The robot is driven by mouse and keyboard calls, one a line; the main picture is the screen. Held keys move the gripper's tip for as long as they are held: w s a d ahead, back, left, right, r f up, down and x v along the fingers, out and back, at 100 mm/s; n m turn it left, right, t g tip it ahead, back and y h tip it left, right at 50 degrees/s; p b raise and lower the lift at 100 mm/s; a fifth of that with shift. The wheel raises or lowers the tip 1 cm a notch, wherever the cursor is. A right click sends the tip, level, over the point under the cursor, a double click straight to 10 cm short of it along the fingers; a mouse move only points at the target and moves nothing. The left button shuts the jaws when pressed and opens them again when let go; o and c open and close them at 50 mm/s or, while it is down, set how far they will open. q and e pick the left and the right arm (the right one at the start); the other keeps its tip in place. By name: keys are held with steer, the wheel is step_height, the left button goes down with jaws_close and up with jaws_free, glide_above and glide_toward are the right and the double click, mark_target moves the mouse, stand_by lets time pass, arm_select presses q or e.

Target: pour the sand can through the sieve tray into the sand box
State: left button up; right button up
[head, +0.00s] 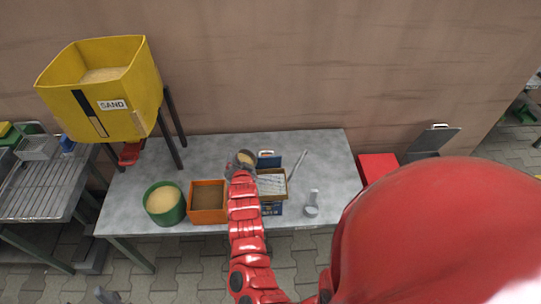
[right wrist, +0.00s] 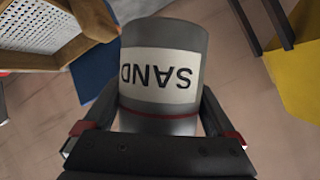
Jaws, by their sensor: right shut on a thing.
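The grey sand can (right wrist: 165,65) fills the middle of the right wrist view, its white SAND label upside down there. My right gripper (right wrist: 160,125) is shut on it, one finger on each side. In the head view the can (head: 244,158) is above the table's middle, with a sand-coloured round top. A wood-framed tray with a mesh bottom (head: 286,180), seemingly the sieve tray, is just right of it; its mesh shows in the right wrist view (right wrist: 50,25). The yellow box marked SAND (head: 120,120) stands on dark legs at the upper left, with sand inside. My left gripper is not seen.
A green tub of sand (head: 151,216) and an orange box (head: 208,217) with brown contents stand left on the grey table (head: 320,150). A blue labelled item and a metal scoop (head: 311,207) are near the tray.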

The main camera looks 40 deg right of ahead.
steer(key=shift+s+d+r+p, duration=0.1)
steer(key=shift+d+r+p, duration=0.2)
steer(key=shift+p, duration=0.8)
steer(key=shift+f+m+t+y+p, duration=0.3)
steer(key=shift+m+y+p, duration=0.1)
steer(key=shift+m+p, duration=0.1)
stand_by(1.0)
steer(key=shift+f+m+y, duration=0.1)
steer(key=shift+m+y, duration=0.2)
stand_by(0.9)
steer(key=shift+r+t, duration=0.2)
steer(key=shift+t, duration=0.1)
stand_by(1.0)
steer(key=shift+r+m+y+b, duration=0.25)
steer(key=shift+m+y+b, duration=0.15)
steer(key=shift+m+b, duration=0.1)
stand_by(0.7)
steer(key=shift+f+m+t+b, duration=0.2)
steer(key=shift+m+t+b, duration=0.15)
steer(key=shift+b, duration=0.75)
stand_by(0.6)
